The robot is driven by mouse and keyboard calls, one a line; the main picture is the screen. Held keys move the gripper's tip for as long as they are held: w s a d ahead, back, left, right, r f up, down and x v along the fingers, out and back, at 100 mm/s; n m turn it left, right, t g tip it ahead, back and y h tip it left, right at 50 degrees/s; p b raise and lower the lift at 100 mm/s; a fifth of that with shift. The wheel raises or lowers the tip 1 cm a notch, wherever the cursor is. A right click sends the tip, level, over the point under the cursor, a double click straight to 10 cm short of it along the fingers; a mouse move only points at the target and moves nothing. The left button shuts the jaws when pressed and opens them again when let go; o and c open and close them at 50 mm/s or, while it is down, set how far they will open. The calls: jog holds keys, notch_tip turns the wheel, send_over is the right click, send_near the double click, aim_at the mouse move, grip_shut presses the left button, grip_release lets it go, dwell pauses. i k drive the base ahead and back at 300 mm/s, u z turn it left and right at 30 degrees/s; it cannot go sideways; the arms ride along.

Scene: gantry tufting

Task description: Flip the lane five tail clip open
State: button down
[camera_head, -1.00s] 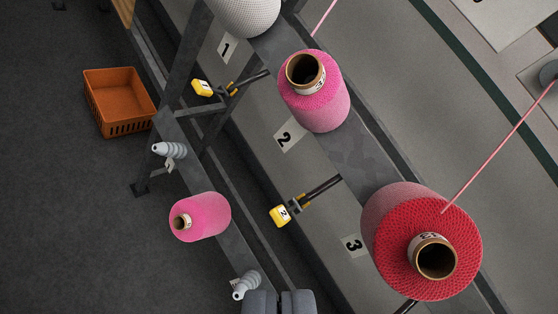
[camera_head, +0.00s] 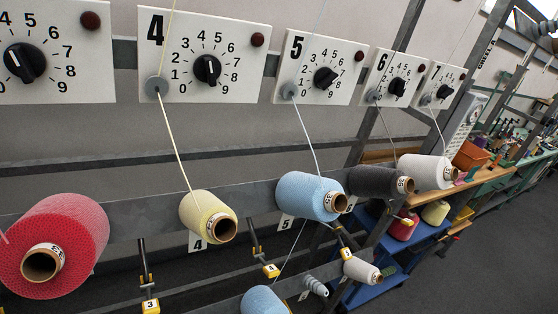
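Lane five shows a light blue yarn cone (camera_head: 308,195) on the upper rail, below the panel marked 5 (camera_head: 318,68) and beside a tag marked 5 (camera_head: 286,222). A yellow tail clip (camera_head: 346,253) hangs on a dark arm just right of it, above a small cream cone (camera_head: 362,272). By its place it looks like lane five's clip; its number is too small to read. I cannot tell whether it is open or shut. Another yellow clip (camera_head: 271,270) hangs to the left, and one marked 3 (camera_head: 151,306) further left. My gripper is out of view.
A second light blue cone (camera_head: 263,301) and a grey ribbed holder (camera_head: 315,286) sit low under lane five. Red (camera_head: 55,246), yellow (camera_head: 208,217), dark grey (camera_head: 381,182) and white (camera_head: 427,172) cones line the rail. A blue cart (camera_head: 367,294) stands behind, right; open floor lies at right.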

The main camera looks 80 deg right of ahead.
aim_at(346, 253)
jog(key=z, duration=1.4)
jog(key=k, duration=0.75)
jog(key=z, duration=0.65)
